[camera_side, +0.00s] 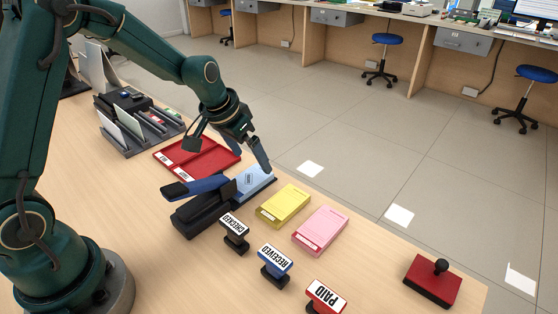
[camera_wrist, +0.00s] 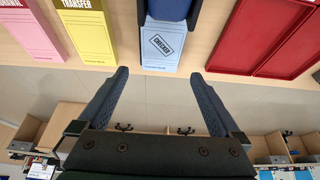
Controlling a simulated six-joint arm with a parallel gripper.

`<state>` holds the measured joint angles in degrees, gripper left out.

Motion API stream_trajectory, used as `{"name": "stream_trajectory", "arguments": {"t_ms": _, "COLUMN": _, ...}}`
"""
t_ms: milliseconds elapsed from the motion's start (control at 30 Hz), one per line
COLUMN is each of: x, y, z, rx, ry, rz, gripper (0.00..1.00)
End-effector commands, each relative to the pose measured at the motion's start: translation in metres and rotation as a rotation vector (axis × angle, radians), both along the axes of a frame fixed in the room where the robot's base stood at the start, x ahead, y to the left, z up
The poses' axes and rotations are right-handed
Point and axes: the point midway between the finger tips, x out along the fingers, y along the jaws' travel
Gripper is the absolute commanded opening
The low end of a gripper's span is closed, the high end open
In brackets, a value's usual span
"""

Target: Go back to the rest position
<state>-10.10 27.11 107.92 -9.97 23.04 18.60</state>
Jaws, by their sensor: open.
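My gripper (camera_side: 256,150) is open and empty, held above the counter (camera_side: 150,240) near its far edge. In the wrist view, the gripper (camera_wrist: 158,80) shows its two fingers wide apart with nothing between them. Beyond the fingertips is a light blue slip pad (camera_wrist: 162,46) bearing a boxed stamp mark. In the side view, this blue pad (camera_side: 252,180) lies just below the gripper, partly behind a blue-and-black stapler-like device (camera_side: 200,205). The exact gap between fingers and pad cannot be told.
A yellow pad (camera_side: 284,205) and a pink pad (camera_side: 320,229) lie to the right. CHECKED (camera_side: 235,232), RECEIVED (camera_side: 275,262) and PAID (camera_side: 326,297) stamps stand in front. A red tray (camera_side: 197,158) and dark organizer (camera_side: 140,120) are left; a red block with black knob (camera_side: 432,282) is right.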

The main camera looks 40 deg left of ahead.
Motion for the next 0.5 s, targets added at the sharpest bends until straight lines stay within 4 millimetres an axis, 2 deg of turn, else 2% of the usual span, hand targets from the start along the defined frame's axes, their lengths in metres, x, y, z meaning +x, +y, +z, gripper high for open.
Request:
{"name": "stream_trajectory", "arguments": {"t_ms": 300, "x": 0.0, "y": 0.0, "z": 0.023, "rx": 0.001, "ry": -0.002, "rz": -0.001, "gripper": 1.0}}
{"name": "stream_trajectory", "arguments": {"t_ms": 500, "x": 0.0, "y": 0.0, "z": 0.025, "rx": 0.0, "ry": 0.001, "rz": 0.0, "gripper": 1.0}}
